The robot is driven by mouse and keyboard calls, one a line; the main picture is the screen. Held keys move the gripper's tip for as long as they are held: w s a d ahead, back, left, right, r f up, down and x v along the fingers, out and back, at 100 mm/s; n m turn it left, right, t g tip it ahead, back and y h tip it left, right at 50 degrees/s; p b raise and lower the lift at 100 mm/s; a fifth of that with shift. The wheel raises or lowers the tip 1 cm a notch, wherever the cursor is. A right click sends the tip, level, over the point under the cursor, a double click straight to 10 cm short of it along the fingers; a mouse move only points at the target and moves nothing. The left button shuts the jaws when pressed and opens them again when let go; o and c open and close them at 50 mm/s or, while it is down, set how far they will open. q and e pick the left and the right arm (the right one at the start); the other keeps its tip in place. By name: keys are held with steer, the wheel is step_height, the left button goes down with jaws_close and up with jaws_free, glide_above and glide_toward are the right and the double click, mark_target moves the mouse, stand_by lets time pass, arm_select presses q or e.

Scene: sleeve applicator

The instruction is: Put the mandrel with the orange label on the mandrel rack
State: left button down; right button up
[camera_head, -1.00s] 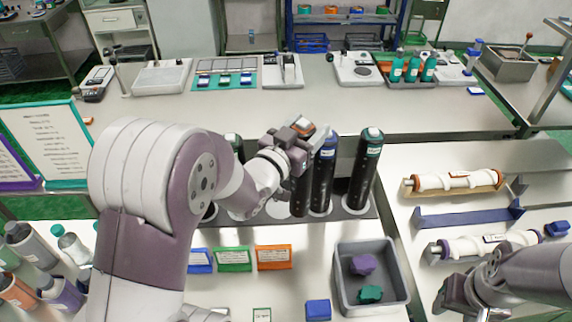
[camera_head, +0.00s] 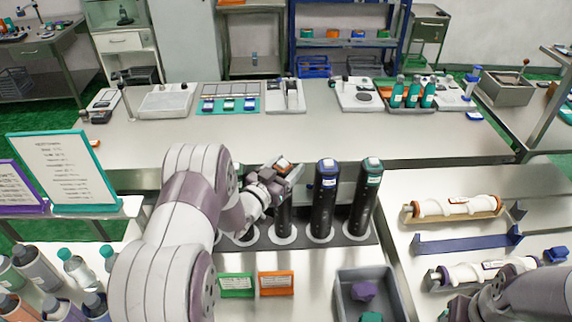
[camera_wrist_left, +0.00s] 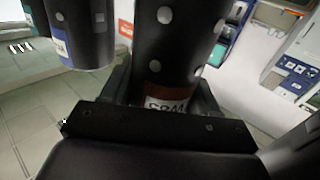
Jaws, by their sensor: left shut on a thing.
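My left gripper (camera_head: 272,186) is shut on the dark mandrel with the orange label (camera_head: 284,215). It holds it upright near the top, over a white round seat of the mandrel rack (camera_head: 340,258). I cannot tell whether its foot rests in the seat. In the left wrist view, the held mandrel (camera_wrist_left: 165,60) fills the gap between the fingers, its orange-and-white label (camera_wrist_left: 167,104) low and partly covered. My right gripper (camera_head: 455,311) is at the lower right edge, mostly cut off; its opening does not show.
A blue-topped mandrel (camera_head: 322,198) and a teal-topped mandrel (camera_head: 367,195) stand close on the right in the rack. A grey bin (camera_head: 345,300) is at front right. My left arm hides the rack's left part.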

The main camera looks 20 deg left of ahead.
arm_select(q)
steer(key=shift+s, duration=0.1)
steer(key=c, duration=0.7)
jaws_free()
steer(key=shift+f, duration=0.15)
steer(key=o, duration=0.4)
steer(key=shift+o, duration=0.2)
steer(key=shift+r, duration=0.35)
steer(key=b+v, duration=0.3)
steer(key=v, duration=0.9)
steer(key=s+d+f+n+g+y, duration=0.1)
steer(key=s+d+f+g+y, duration=0.1)
steer(key=s+d+g, duration=0.3)
steer(key=s+d+f+n+g+y, duration=0.1)
steer(key=s+d+f+g, duration=0.1)
steer(key=s+d+g, duration=0.3)
steer(key=s+g, duration=0.4)
steer(key=g, duration=0.2)
steer(key=shift+s+f+y, duration=0.35)
steer(key=shift+y, duration=0.05)
